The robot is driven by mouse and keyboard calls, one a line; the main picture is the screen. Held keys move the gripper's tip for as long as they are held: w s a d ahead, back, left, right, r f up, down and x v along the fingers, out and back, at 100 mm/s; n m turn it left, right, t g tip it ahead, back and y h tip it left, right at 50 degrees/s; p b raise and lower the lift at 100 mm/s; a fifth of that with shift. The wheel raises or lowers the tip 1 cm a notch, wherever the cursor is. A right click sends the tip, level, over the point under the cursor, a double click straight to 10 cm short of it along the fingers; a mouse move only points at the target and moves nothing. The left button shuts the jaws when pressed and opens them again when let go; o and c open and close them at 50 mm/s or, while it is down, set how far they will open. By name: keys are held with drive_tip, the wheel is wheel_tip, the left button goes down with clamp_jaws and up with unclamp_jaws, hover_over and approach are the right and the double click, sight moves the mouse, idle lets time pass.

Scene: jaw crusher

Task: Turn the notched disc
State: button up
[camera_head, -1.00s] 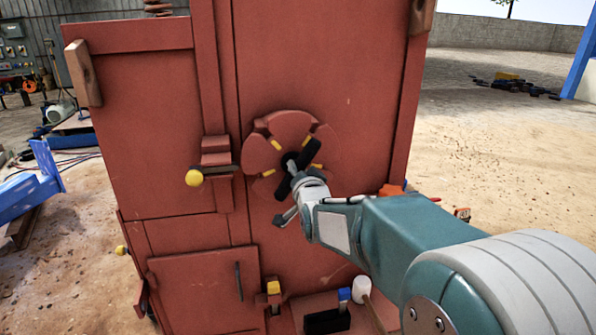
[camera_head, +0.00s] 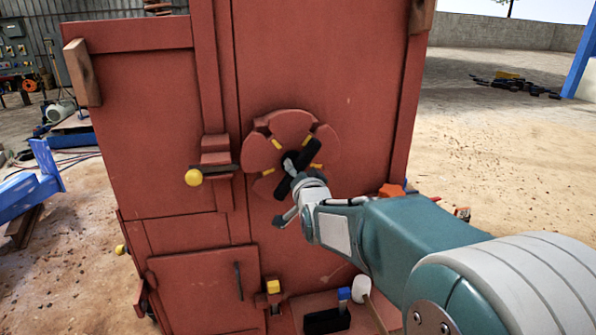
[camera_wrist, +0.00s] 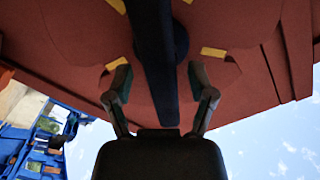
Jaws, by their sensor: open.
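The notched disc (camera_head: 291,138) is a red round plate with yellow marks at its notches, on the front of the red crusher. A black bar-like handle (camera_head: 282,188) crosses its centre. My gripper (camera_head: 287,190) is in front of the disc, partly over the handle. In the wrist view, the disc (camera_wrist: 225,75) fills the upper part. The black handle (camera_wrist: 155,60) runs down between the two spread fingers of my gripper (camera_wrist: 160,90). The fingers stand apart on either side of it, with gaps showing. My wrist hides the disc's lower right in the head view.
The red crusher body (camera_head: 330,60) stands close ahead. A yellow-knobbed lever (camera_head: 194,178) sticks out left of the disc. A ledge below holds a black block (camera_head: 327,321) and a white-headed mallet (camera_head: 361,284). Open sandy ground (camera_head: 510,170) lies to the right.

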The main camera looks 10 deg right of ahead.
drive_tip(key=s, duration=1.1)
drive_tip(key=shift+s, duration=0.25)
